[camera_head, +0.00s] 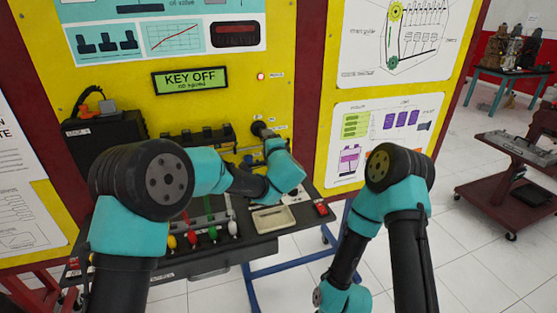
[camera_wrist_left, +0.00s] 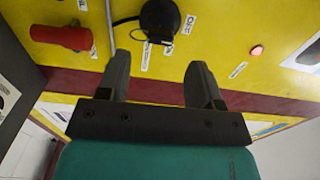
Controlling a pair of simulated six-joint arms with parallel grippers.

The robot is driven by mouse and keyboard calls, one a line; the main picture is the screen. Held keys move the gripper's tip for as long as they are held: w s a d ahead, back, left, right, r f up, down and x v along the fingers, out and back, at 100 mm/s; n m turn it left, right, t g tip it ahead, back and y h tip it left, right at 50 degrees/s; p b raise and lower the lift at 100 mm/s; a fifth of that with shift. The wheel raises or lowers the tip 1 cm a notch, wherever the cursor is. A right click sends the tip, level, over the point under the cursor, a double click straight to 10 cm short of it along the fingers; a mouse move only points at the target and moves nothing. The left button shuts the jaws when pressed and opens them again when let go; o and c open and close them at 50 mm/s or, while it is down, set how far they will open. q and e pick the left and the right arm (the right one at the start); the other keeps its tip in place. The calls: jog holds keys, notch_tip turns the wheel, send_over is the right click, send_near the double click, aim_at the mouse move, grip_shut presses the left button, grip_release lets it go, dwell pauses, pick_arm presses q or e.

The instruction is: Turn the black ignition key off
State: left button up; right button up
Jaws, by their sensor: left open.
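The black ignition key (camera_wrist_left: 160,18) is on the yellow panel (camera_wrist_left: 225,22), at the top of the left wrist view, with a round black body and a small label beside it. In the head view, a dark round part of it (camera_head: 259,128) shows just above my left wrist. My left gripper (camera_wrist_left: 158,62) is open and empty; its two fingers point toward the panel on either side of the key's lower area, apart from it. The display (camera_head: 190,79) on the panel reads "KEY OFF". My right gripper is not in view; only arm links show.
A red handle (camera_wrist_left: 60,34) sticks out left of the key in the left wrist view. A red light (camera_wrist_left: 256,51) is to the right. Below the panel, a dark shelf (camera_head: 270,243) holds a pale tray (camera_head: 272,219) and several coloured knobs.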

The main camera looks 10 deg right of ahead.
pick_arm(q)
jog(key=s+d, duration=0.1)
jog(key=s, duration=1)
jog(key=shift+d, duration=0.15)
